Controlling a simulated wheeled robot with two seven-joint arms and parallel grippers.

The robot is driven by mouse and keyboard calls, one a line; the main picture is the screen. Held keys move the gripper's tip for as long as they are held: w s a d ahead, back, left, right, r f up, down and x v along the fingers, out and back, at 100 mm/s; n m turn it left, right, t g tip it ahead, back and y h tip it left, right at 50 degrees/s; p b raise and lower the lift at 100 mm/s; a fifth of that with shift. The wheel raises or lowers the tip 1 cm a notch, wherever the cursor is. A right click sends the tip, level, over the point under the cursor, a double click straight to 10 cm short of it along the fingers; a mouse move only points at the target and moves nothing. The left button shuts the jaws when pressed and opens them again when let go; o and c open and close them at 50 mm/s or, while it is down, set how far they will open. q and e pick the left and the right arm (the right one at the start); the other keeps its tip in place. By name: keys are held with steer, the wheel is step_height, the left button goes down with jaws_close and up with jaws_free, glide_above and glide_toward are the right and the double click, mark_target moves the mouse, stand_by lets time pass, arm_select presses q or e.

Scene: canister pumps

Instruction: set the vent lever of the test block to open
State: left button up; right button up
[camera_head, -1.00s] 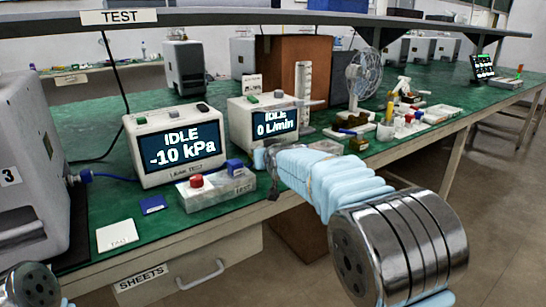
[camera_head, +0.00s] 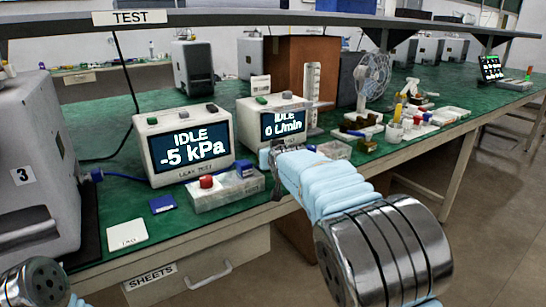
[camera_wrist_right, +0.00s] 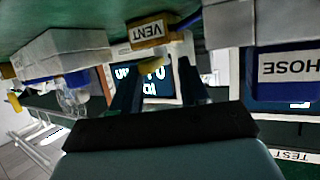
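The test block (camera_head: 212,194) is a pale block with a red knob (camera_head: 206,181) and blue parts (camera_head: 245,170), at the bench's front edge before the two meters. My right gripper (camera_head: 268,160) is at its right end in the head view. In the right wrist view, which is upside down, the gripper (camera_wrist_right: 158,85) has its two dark fingers apart. A brown-yellow piece labelled VENT (camera_wrist_right: 147,32) lies just beyond them, with a small yellow part (camera_wrist_right: 151,64) near the left finger. I cannot tell the lever's setting or any contact.
The leak meter (camera_head: 189,145) reads IDLE -5 kPa; the flow meter (camera_head: 280,123) reads IDLE 0 L/min. A grey machine marked 3 (camera_head: 35,150) stands at left. A blue box labelled HOSE (camera_wrist_right: 288,70) is close on the wrist view's right.

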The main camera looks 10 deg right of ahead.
steer(key=shift+r, duration=0.1)
steer(key=b+v, duration=0.1)
steer(key=v, duration=1.2)
steer(key=shift+s, duration=0.35)
